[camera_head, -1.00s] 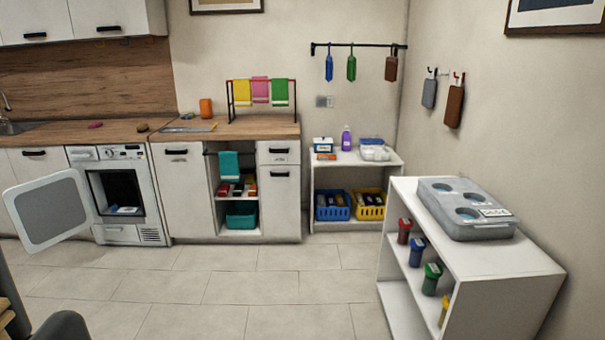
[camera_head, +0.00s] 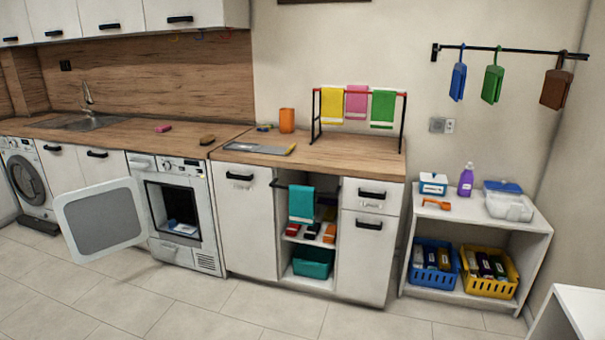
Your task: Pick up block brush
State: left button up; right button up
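A small brown block-shaped item (camera_head: 207,140), which looks like the block brush, lies on the wooden countertop (camera_head: 330,155) near its front edge, above the open white appliance. It is too small to make out bristles clearly. A pink block-shaped item (camera_head: 163,128) lies further left on the counter. Neither of my grippers is in view.
The appliance door (camera_head: 100,218) hangs open into the room. A grey tray (camera_head: 258,148), an orange cup (camera_head: 287,120) and a towel rack (camera_head: 403,125) stand on the counter. A white shelf (camera_head: 470,215) stands right. The tiled floor ahead is clear.

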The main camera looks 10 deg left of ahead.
aim_at(207, 140)
jog(key=i+j+u, duration=0.15)
jog(key=i+u, duration=0.2)
jog(key=i, duration=0.2)
jog(key=i+u, duration=0.35)
jog(key=i, duration=0.2)
jog(key=i+l+u, duration=0.1)
jog(key=i+u, duration=0.25)
jog(key=i, duration=0.2)
jog(key=i+l+u, duration=0.35)
jog(key=i, duration=0.15)
